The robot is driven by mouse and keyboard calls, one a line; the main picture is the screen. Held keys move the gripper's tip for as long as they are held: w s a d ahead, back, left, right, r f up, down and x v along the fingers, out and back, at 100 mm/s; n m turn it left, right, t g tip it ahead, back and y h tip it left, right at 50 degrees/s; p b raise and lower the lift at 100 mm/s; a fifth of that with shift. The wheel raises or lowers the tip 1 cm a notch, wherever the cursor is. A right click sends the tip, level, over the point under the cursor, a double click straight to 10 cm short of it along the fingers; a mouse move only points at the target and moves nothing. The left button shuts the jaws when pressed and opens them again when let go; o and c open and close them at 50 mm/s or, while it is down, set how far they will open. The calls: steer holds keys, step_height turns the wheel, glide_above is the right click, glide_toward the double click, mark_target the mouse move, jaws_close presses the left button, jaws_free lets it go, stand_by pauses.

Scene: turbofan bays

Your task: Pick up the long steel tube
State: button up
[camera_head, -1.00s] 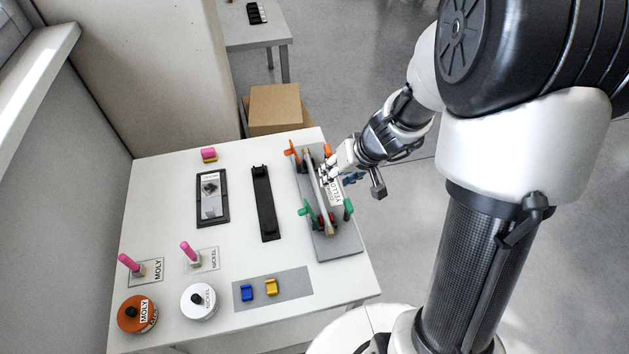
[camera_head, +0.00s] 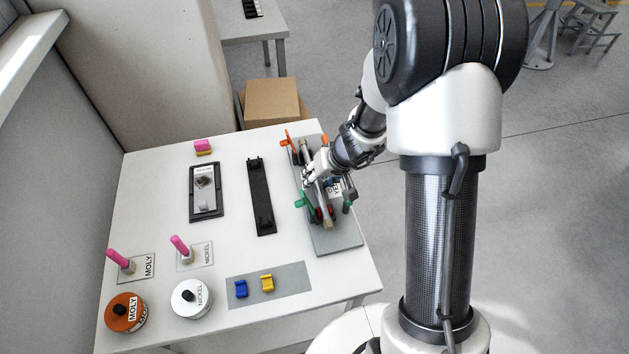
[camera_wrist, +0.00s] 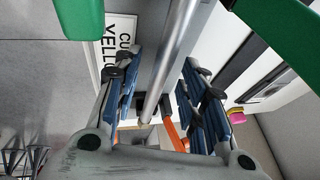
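The long steel tube (camera_head: 319,195) lies lengthwise over the grey fixture plate (camera_head: 338,241) at the right of the white table. Orange supports are at its far end and green ones nearer. My gripper (camera_head: 312,178) is at the tube's middle part, and my wrist hides some of the tube and plate. In the wrist view the tube (camera_wrist: 178,40) runs between the blue-padded fingers of my gripper (camera_wrist: 160,94). The fingers stand apart with gaps on both sides of the tube, so it is open around it. I cannot tell how deep the tube sits between them.
Green supports (camera_wrist: 271,32) stand close to the fingers in the wrist view. A black rack (camera_head: 262,200) lies left of the fixture. Farther left are a black-framed tray (camera_head: 193,205), a white tin (camera_head: 190,299) and an orange tin (camera_head: 126,313). The table's right edge is close to the fixture.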

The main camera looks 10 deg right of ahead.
steer(key=shift+c, duration=0.4)
jaws_close()
